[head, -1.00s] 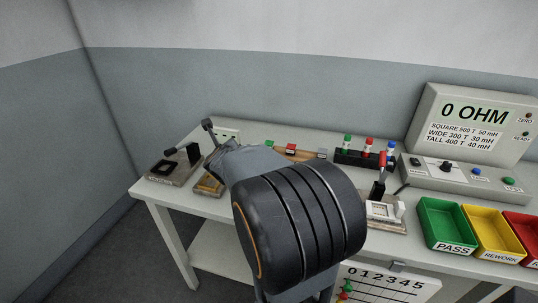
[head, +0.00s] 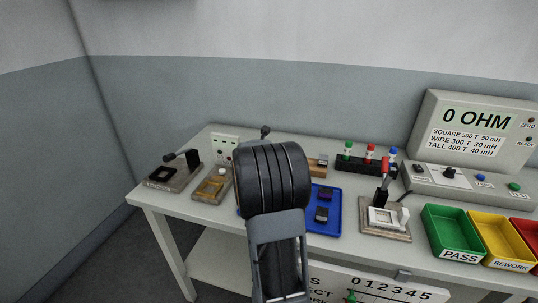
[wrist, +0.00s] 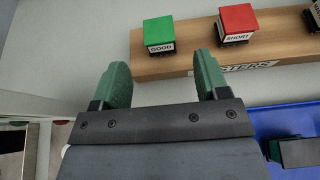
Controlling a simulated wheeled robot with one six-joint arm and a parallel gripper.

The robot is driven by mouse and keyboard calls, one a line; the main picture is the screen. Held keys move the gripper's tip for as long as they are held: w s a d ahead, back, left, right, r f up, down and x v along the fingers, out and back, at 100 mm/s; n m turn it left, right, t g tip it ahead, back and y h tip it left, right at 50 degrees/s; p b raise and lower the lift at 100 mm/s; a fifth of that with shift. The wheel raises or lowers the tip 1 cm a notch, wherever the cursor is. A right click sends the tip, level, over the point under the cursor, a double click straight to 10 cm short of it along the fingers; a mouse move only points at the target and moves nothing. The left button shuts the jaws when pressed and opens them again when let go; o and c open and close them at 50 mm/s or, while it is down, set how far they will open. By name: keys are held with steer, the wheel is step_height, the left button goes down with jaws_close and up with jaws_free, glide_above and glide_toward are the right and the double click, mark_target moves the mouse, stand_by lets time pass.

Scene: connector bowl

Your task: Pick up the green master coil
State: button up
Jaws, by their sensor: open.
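The green master coil (wrist: 158,33) is a green block labelled GOOD. It stands on a wooden rack (wrist: 180,67) marked MASTERS in the wrist view. My gripper (wrist: 163,72) is open and empty, its two green fingers apart. The coil lies just beyond the fingertips, in line with the gap between them, and appears untouched. In the head view my arm hides the coil and the fingers; only the right end of the rack (head: 317,168) shows.
A red block labelled SHORT (wrist: 237,22) stands right of the green one on the rack. A blue tray (head: 330,223) with dark parts lies in front of the rack. A lever fixture (head: 388,217) stands right of it, with bins, including a green PASS bin (head: 451,233), beyond.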

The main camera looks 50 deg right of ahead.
steer(key=shift+p+x, duration=0.35)
steer(key=shift+x, duration=2.3)
steer(key=c, duration=1)
steer(key=shift+r, duration=0.15)
